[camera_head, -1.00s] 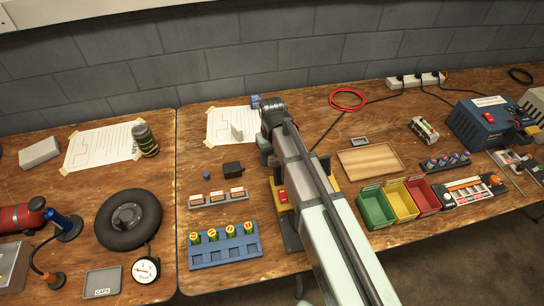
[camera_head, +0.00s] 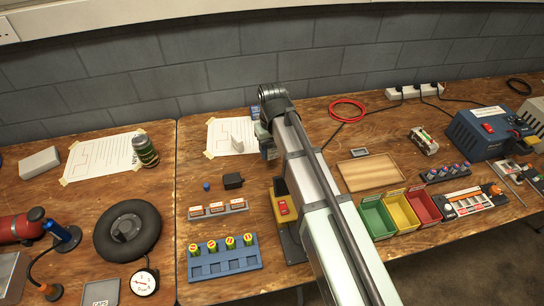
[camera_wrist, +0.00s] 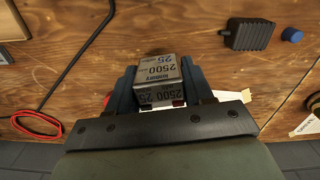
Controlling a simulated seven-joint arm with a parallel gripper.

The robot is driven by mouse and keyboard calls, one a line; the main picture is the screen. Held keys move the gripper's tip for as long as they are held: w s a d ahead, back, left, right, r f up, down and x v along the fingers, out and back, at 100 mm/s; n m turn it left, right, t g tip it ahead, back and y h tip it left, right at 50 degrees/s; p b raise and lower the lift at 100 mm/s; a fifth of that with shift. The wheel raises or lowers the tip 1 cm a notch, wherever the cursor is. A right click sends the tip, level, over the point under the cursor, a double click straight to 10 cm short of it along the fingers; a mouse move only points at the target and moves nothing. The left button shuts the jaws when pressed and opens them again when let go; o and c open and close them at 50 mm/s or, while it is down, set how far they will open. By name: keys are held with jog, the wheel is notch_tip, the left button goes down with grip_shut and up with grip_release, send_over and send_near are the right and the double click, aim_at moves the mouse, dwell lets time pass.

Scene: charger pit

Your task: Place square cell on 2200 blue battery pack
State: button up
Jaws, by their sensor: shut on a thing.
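My gripper (camera_wrist: 158,72) is shut on a square cell (camera_wrist: 155,70), a silver-grey block marked "2500" on two faces. The cell sits between the two blue-grey fingers, with bare wood below it in the wrist view.
Near the gripper are a black adapter (camera_wrist: 248,34), a blue cap (camera_wrist: 292,34) and a red cable (camera_wrist: 37,124). A white block (camera_head: 237,143) stands on taped paper. Green, yellow and red bins (camera_head: 402,212) and a wooden tray (camera_head: 345,178) lie to the right.

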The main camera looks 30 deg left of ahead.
jog(key=shift+w+d+r, duration=0.1)
jog(key=shift+r, duration=0.35)
notch_tip(320, 180, up, 6)
jog(key=f+m, duration=0.1)
send_over(256, 108)
jog(key=shift+m, duration=0.5)
jog(key=shift+f, duration=4.7)
jog(key=shift+f, duration=0.15)
jog(key=o, duration=1.1)
jog(key=shift+o, duration=0.2)
notch_tip(256, 108, up, 12)
